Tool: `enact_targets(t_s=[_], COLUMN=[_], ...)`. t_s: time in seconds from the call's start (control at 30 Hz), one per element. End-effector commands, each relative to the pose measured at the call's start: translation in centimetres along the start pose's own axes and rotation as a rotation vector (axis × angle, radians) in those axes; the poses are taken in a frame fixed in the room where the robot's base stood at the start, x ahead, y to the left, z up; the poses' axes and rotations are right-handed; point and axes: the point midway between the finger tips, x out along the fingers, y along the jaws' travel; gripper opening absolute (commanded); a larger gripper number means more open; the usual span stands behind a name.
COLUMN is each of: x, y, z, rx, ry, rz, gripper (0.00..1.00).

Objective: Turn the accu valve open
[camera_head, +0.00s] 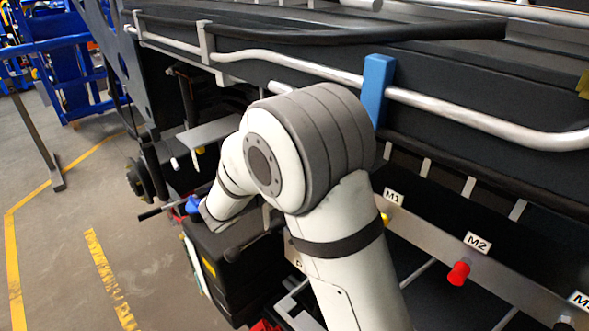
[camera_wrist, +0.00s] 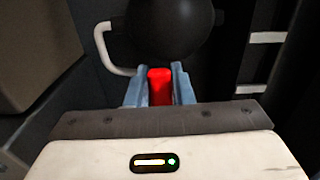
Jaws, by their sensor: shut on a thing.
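In the wrist view, a red handle (camera_wrist: 160,86), which I take to be the accu valve, stands between the two grey-blue fingers of my gripper (camera_wrist: 160,82). The fingers are shut on it, one on each side. Only the upright red part shows; its lower end and the valve body are hidden. A dark round body (camera_wrist: 172,32), perhaps the accumulator, is just beyond the fingertips. In the head view my white and grey arm hides the fingers and the handle.
A pale bent pipe (camera_wrist: 108,48) runs left of the fingers in the wrist view. In the head view, a red knob (camera_head: 459,273) sits by the M2 label on a metal rail. Long pipes and a blue bracket (camera_head: 378,88) are near my arm. Open floor lies at left.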

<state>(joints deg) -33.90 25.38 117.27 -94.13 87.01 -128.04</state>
Motion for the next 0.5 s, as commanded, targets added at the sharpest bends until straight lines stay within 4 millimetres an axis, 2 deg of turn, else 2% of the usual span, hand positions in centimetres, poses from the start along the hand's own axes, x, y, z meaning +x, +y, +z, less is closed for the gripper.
enact_targets(t_s=[0.1, 0.13, 0.2, 0.4, 0.5], x=[0.11, 0.13, 0.19, 0.28, 0.29], y=[0.45, 0.46, 0.44, 0.29, 0.23], z=[-0.18, -0.19, -0.21, -0.20, -0.19], rx=[-0.009, -0.009, -0.009, -0.005, -0.003], ry=[0.005, 0.006, 0.007, 0.007, 0.007], rz=[0.006, 0.006, 0.006, 0.004, 0.004], gripper=[0.00, 0.21, 0.27, 0.43, 0.43])
